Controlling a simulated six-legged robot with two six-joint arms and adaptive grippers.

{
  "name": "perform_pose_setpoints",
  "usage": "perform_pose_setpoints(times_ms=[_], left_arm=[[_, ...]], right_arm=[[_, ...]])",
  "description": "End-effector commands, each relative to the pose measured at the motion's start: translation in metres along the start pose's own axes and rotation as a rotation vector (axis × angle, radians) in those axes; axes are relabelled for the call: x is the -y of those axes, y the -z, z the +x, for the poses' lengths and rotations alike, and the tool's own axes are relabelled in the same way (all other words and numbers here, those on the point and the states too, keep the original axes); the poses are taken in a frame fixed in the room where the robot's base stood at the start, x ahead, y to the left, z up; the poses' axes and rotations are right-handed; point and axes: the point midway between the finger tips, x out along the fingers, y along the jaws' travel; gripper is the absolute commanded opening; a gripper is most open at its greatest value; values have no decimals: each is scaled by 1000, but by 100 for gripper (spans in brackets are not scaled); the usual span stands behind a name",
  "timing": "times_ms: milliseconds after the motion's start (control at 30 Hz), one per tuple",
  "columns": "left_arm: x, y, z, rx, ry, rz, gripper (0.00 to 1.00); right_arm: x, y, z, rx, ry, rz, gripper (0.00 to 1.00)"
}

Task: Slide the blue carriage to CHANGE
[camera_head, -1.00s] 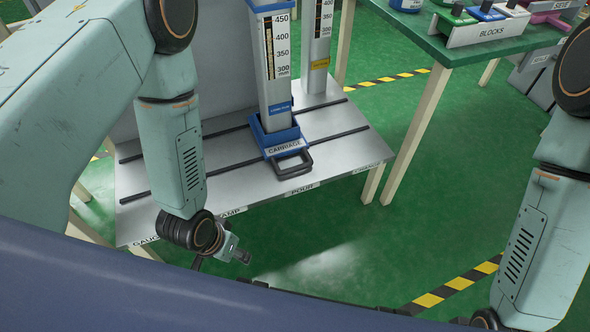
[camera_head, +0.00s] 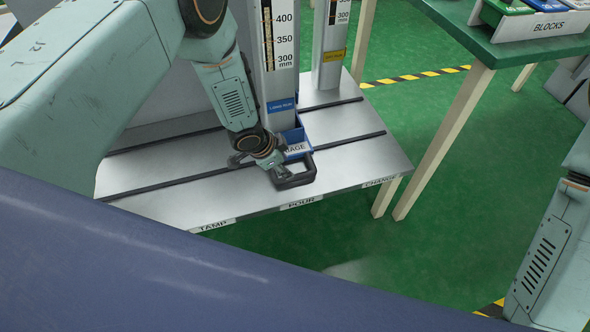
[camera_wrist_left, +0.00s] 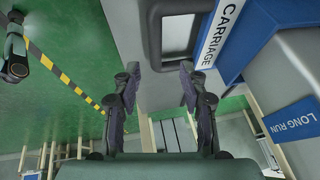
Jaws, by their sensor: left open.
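The blue carriage (camera_head: 301,138) stands on the grey bench, carrying a tall column marked LONG RUN (camera_head: 280,60). Its dark loop handle (camera_head: 302,180) points to the front edge, behind the POUR label (camera_head: 301,203). The CHANGE label (camera_head: 381,182) is farther right on that edge. My left gripper (camera_head: 259,162) is at the handle's left side and partly hides the carriage. In the left wrist view, its two fingers (camera_wrist_left: 159,82) are apart, with the handle (camera_wrist_left: 151,40) just beyond them. I cannot tell whether they touch it. My right gripper is out of view.
Two dark rails (camera_head: 345,141) run along the bench. A second column with a yellow label (camera_head: 333,45) stands behind, to the right. The bench top right of the carriage is clear. A green table (camera_head: 480,42) with a BLOCKS tray (camera_head: 543,27) stands at the right.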

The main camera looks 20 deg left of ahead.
Motion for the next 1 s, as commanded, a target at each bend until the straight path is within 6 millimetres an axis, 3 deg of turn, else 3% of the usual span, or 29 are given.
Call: perform_pose_setpoints(times_ms=[533,1000], left_arm=[[-9,-8,67,14,-6,10,43],[-5,-5,77,13,-5,8,42]], right_arm=[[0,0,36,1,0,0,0],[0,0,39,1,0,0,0]])
